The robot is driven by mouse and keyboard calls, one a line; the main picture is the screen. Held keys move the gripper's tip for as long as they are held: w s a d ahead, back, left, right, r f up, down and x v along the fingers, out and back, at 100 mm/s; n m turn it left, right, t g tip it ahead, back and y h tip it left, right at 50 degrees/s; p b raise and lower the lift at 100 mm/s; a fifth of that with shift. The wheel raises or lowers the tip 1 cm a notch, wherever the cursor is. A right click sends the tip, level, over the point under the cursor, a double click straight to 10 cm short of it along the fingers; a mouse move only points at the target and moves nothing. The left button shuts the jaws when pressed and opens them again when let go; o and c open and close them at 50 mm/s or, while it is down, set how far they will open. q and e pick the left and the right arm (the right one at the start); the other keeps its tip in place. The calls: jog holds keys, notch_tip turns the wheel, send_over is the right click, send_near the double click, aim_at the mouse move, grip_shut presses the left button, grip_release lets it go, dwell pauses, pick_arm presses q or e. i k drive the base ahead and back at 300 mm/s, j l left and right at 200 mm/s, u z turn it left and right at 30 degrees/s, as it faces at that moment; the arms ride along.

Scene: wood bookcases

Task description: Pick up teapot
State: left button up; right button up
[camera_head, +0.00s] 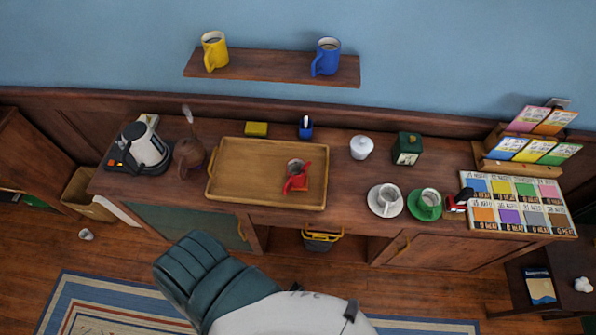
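A dark brown rounded pot (188,158), which looks like the teapot, stands on the long wooden sideboard (348,205), just left of the wooden tray (262,199). It is small and dark here, so its spout and handle are hard to make out. A light kettle (146,147) sits on a black base to its left.
A teal padded shape (207,275) fills the bottom foreground.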

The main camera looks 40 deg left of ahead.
aim_at(189, 153)
jog(key=u, duration=2.25)
